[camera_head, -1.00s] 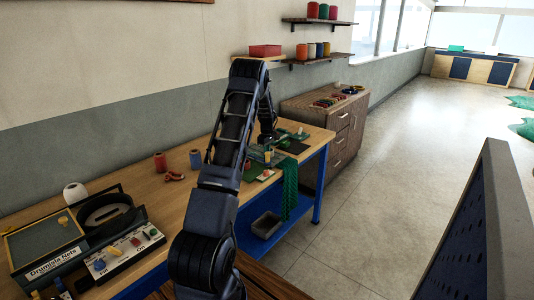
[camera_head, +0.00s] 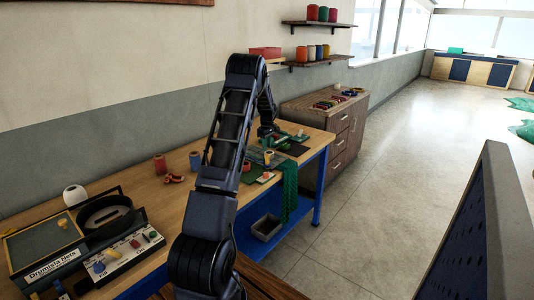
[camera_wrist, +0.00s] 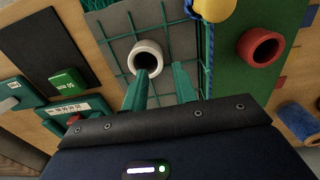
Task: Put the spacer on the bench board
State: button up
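A short white ring-shaped tube (camera_wrist: 146,58), which looks like the spacer, stands on a grey board with a green grid (camera_wrist: 118,22) in the wrist view. Its dark hole faces the camera. My gripper (camera_wrist: 160,78) has two green fingers, set apart with nothing seen between them. The left fingertip overlaps the lower edge of the white tube in the picture; whether they touch I cannot tell. Which surface is the bench board I cannot tell for sure.
In the wrist view a red ring (camera_wrist: 260,47) stands on a green surface at right, beside a yellow piece (camera_wrist: 214,9) and a blue roll (camera_wrist: 298,122). A dark panel (camera_wrist: 38,48) and a green block (camera_wrist: 67,82) lie left. Green netting (camera_head: 289,188) hangs off the bench.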

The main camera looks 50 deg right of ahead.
notch_tip(320, 180, up, 6)
jog(key=shift+r, duration=0.2)
jog(key=w+a+r, duration=0.4)
jog(key=a+r, duration=0.2)
jog(key=a, duration=0.3)
jog(key=w+a+r, duration=0.5)
jog(key=a, duration=0.3)
jog(key=a+r+t+h, duration=0.1)
jog(key=a+r, duration=0.4)
jog(key=a, duration=0.7)
jog(key=a+r, duration=0.5)
jog(key=a, duration=0.6)
jog(key=s+a+r+t, duration=0.15)
jog(key=s+a, duration=0.25)
jog(key=a, duration=0.6)
jog(key=s+a+r+t, duration=0.15)
jog(key=s+a, duration=0.25)
jog(key=a, duration=0.6)
jog(key=s+a+f, duration=0.2)
jog(key=s+a, duration=0.5)
jog(key=s, duration=0.1)
jog(key=s+a+f+y, duration=0.1)
jog(key=s+a+f, duration=0.2)
jog(key=s+a, duration=0.4)
jog(key=shift+s+t, duration=0.3)
jog(key=shift+s, duration=0.45)
